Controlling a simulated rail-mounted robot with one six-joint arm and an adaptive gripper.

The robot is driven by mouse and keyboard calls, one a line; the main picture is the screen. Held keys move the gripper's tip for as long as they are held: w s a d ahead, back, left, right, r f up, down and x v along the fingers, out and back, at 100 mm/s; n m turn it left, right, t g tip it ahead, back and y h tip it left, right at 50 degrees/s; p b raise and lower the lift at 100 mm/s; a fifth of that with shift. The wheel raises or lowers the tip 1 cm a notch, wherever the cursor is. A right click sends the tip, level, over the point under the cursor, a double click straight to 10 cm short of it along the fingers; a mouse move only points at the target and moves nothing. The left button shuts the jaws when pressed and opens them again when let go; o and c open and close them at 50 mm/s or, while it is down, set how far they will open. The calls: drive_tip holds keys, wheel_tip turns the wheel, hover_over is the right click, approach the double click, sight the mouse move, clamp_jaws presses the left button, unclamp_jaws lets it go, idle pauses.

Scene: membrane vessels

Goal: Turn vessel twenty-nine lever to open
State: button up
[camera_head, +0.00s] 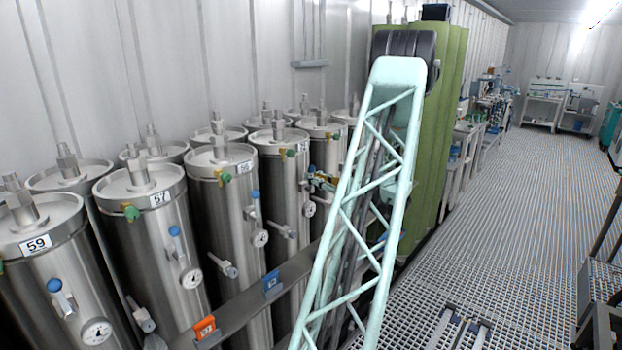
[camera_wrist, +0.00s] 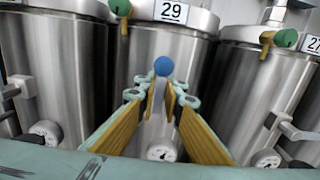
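Vessel twenty-nine (camera_wrist: 171,43) is a steel cylinder in the middle of the wrist view, with a "29" label (camera_wrist: 171,11) near its top. Its lever has a round blue knob (camera_wrist: 164,66) and a pale stem, and the knob is at the upper end. My gripper (camera_wrist: 161,92) has yellow-padded fingers, one on each side of the lever stem, with the knob showing just above the fingertips. The fingers stand apart; I cannot tell whether either touches the stem. A gauge (camera_wrist: 162,151) shows below, between the fingers.
Vessel 27 (camera_wrist: 264,82) stands close on the right and another vessel (camera_wrist: 59,70) close on the left, both with gauges and side fittings. The head view shows rows of vessels, including 59 (camera_head: 62,262) and 57 (camera_head: 150,240), and clear grated floor (camera_head: 510,210) on the right.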

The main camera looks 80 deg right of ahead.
drive_tip(key=o, duration=0.4)
drive_tip(key=shift+s+a, duration=0.1)
drive_tip(key=shift+v, duration=5.9)
